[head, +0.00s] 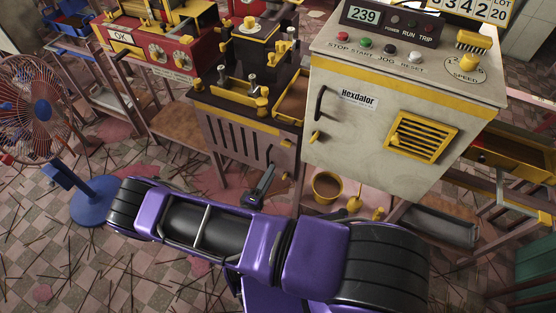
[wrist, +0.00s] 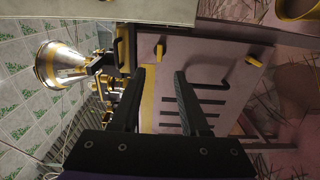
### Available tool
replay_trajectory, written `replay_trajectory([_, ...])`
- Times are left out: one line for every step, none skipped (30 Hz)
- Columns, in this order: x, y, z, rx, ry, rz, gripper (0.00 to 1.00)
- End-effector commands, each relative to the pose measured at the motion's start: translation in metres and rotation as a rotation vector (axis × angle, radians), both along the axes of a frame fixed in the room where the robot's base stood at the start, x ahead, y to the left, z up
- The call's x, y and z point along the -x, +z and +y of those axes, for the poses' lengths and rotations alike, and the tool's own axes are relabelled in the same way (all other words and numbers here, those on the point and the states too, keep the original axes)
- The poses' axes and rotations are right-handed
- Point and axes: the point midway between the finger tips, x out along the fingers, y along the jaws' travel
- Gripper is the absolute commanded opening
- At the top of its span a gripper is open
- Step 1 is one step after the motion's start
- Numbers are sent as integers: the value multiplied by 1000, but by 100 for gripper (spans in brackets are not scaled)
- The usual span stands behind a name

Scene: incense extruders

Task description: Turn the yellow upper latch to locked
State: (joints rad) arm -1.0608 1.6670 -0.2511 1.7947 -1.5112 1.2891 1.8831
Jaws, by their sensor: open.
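The slotted front panel (wrist: 222,108) belongs to the low machine between the red machine and the cream cabinet; in the head view its slots show too (head: 237,140). In the wrist view, turned sideways, the yellow upper latch (wrist: 160,49) is a small piece just beyond my fingertips, roughly in line with the gap between them. A second, lower yellow latch (wrist: 253,61) is to its right. My gripper (wrist: 160,70) is open and empty, pointing at the panel; no contact shows. In the head view my gripper (head: 268,172) is before the panel's lower right. I cannot make out the upper latch there.
A black handle (wrist: 207,82) sticks out from the panel near the latches. The cream cabinet (head: 385,120) overhangs close on the right. A yellow bucket (head: 327,187) stands below it. A metal funnel (wrist: 60,65) shows in the wrist view. A fan (head: 42,110) stands at left.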

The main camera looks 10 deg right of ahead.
Motion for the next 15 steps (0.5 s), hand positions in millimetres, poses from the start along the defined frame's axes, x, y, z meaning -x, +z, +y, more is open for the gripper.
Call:
replay_trajectory([9,0,8,0,4,0,45])
replay_trajectory([15,0,12,0,3,0,45])
replay_trajectory([21,0,16,0,3,1,45])
replay_trajectory([25,0,19,-1,2,1,45])
replay_trajectory([29,0,22,1,3,1,45])
replay_trajectory([34,0,26,0,3,0,45])
replay_trajectory([37,0,28,0,2,0,45])
replay_trajectory([40,0,30,0,1,-1,45])
replay_trajectory([43,0,32,0,2,0,45])
replay_trajectory([45,0,33,0,1,0,45])
replay_trajectory([47,0,34,0,1,0,45])
replay_trajectory([48,0,35,0,0,0,45])
replay_trajectory([49,0,35,0,-1,0,45])
replay_trajectory([50,0,36,0,-1,0,45])
replay_trajectory([50,0,36,1,-1,-1,45])
